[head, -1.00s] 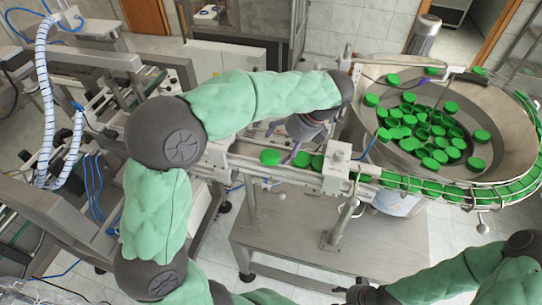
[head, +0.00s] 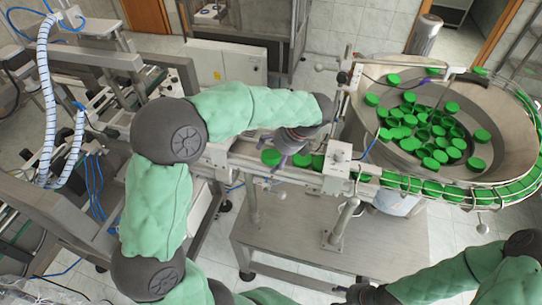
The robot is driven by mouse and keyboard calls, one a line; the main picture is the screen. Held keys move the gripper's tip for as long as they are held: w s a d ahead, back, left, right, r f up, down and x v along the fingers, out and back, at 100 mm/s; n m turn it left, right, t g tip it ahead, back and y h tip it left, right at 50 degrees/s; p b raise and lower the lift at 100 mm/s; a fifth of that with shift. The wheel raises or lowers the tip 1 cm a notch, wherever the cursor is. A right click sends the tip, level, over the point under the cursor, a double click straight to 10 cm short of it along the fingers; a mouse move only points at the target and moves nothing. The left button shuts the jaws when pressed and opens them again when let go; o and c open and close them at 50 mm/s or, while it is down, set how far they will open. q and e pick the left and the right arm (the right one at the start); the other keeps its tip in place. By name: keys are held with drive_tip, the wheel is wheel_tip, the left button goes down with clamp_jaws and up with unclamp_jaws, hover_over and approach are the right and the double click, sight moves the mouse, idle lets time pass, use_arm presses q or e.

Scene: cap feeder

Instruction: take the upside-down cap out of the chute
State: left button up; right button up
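The chute (head: 240,160) is a narrow metal track running left from the cap bowl, with green caps in it. One green cap (head: 270,157) lies at the left of the row. Another cap (head: 302,160) lies just to its right, before the white block on the track. I cannot tell which cap is upside down. My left gripper (head: 282,160) reaches down over the chute, its fingertips between these two caps. Its fingers are small and partly hidden, so its opening and any contact are unclear. My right gripper (head: 345,292) is dark and low at the bottom edge, away from the chute.
A large round bowl (head: 505,150) holds many loose green caps at the right. A white block (head: 337,170) sits across the track. A guide rail with caps curves around the bowl. The steel table (head: 385,245) below is mostly clear.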

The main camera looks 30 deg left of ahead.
use_arm(q)
drive_tip(key=c, duration=0.5)
drive_tip(key=shift+r, duration=0.15)
